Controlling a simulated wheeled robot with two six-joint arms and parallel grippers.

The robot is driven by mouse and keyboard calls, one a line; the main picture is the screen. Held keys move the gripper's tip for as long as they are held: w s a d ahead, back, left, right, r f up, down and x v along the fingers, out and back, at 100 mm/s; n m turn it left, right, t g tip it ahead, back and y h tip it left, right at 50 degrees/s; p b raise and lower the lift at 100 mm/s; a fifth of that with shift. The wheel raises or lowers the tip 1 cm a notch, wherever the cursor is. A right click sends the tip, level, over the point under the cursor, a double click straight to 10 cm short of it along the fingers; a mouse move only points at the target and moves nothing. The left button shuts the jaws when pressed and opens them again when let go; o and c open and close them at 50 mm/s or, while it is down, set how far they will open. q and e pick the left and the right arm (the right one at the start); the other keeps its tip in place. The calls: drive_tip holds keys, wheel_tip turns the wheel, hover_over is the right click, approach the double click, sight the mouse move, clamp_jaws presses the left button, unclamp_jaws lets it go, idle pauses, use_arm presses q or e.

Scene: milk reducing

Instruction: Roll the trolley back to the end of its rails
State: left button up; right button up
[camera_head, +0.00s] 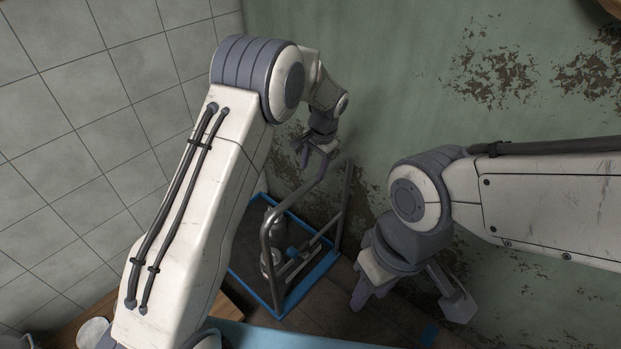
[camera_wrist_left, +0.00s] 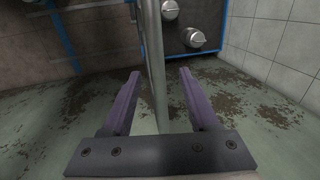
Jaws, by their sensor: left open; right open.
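The trolley has a blue-edged rectangular base (camera_head: 275,303) and a grey tubular handle (camera_head: 343,212), low in the middle of the head view. My left gripper (camera_head: 315,160) is at the top of the handle. In the left wrist view, the grey handle bar (camera_wrist_left: 154,60) runs between the open purple fingers of my left gripper (camera_wrist_left: 158,76), with gaps on both sides. My right gripper (camera_head: 369,292) is open and empty, hanging to the right of the trolley. My left arm hides part of the trolley's left side. No rails can be made out clearly.
Small metal parts (camera_wrist_left: 194,39) sit within the blue-edged base. A grey tiled wall (camera_head: 70,130) is on the left and a peeling green wall (camera_head: 400,70) behind. A blue surface (camera_head: 270,338) lies at the front edge. Dark floor lies right of the trolley.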

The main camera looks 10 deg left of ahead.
use_arm(q)
drive_tip(key=r, duration=0.5)
drive_tip(key=shift+s+d+r+b, duration=0.1)
drive_tip(key=shift+s+d+b, duration=0.2)
drive_tip(key=shift+d, duration=0.1)
drive_tip(key=s+d+r+h, duration=0.1)
drive_tip(key=s+d+r, duration=0.2)
drive_tip(key=s, duration=0.5)
drive_tip(key=s+d+r, duration=0.3)
drive_tip(key=s+r, duration=0.1)
drive_tip(key=s, duration=0.4)
drive_tip(key=s+a+g+h, duration=0.1)
drive_tip(key=s+a, duration=0.1)
drive_tip(key=s, duration=1.9)
drive_tip(key=shift+s+f+m+h, duration=0.35)
drive_tip(key=shift+f+m+h, duration=0.05)
